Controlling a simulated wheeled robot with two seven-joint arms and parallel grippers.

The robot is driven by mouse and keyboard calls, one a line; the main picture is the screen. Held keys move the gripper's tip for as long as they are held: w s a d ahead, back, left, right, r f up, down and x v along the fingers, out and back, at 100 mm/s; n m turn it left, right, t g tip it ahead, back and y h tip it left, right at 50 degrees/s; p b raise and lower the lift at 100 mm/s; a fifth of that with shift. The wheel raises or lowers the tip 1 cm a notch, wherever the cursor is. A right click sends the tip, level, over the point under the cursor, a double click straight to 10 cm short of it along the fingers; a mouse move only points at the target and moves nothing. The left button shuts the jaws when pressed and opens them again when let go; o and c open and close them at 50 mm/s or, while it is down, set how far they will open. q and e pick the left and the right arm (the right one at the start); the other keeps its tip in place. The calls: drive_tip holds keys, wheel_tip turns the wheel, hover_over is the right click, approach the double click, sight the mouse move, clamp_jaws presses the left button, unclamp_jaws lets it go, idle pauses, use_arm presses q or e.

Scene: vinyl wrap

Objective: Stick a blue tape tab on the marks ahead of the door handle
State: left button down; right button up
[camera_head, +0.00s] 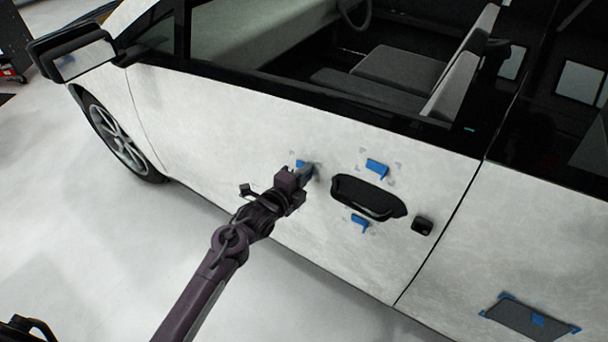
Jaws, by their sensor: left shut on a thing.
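The black door handle (368,197) is on the white car door (240,125). My left gripper (307,172) is at the door, to the left of the handle, shut on a blue tape tab (300,163). Only a small part of this tab shows past the fingers. Small grey marks show around the fingertips; the gripper hides part of that spot. I cannot tell whether the tab touches the door. One blue tab (376,168) is on the door above the handle, and another (359,222) is below it.
A black lock piece (422,225) is right of the handle. A dark patch (525,318) with blue tape at its corners is on the rear door. The side mirror (80,55) sticks out at the upper left. Open floor lies in front of the car.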

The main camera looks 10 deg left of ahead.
use_arm(q)
drive_tip(key=c, duration=1.2)
unclamp_jaws()
drive_tip(key=shift+w, duration=0.1)
drive_tip(key=shift+o, duration=0.2)
